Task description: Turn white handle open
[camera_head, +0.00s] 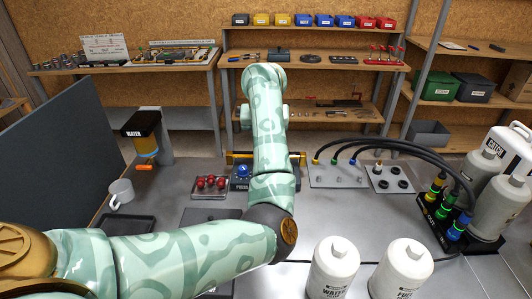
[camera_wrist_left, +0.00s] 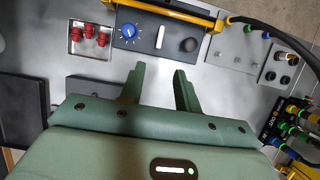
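In the left wrist view a narrow white bar (camera_wrist_left: 160,37), which looks like the white handle, stands on a dark panel (camera_wrist_left: 146,46). It lies between a blue dial (camera_wrist_left: 129,31) with a white mark and a dark round knob (camera_wrist_left: 190,45). My left gripper (camera_wrist_left: 159,72) is open and empty, its two fingers apart, short of the panel's near edge in the picture. In the head view my left arm covers the bar and the left gripper; the blue dial (camera_head: 243,171) shows beside the arm. My right gripper is in neither view.
Red fittings (camera_head: 210,182) on a plate sit left of the panel. A yellow bar (camera_head: 238,156) runs behind it. Right are a connector plate (camera_head: 337,180), black hoses (camera_head: 425,157) and white canisters (camera_head: 333,268). A mug (camera_head: 122,192) and black tray (camera_head: 128,226) stand left.

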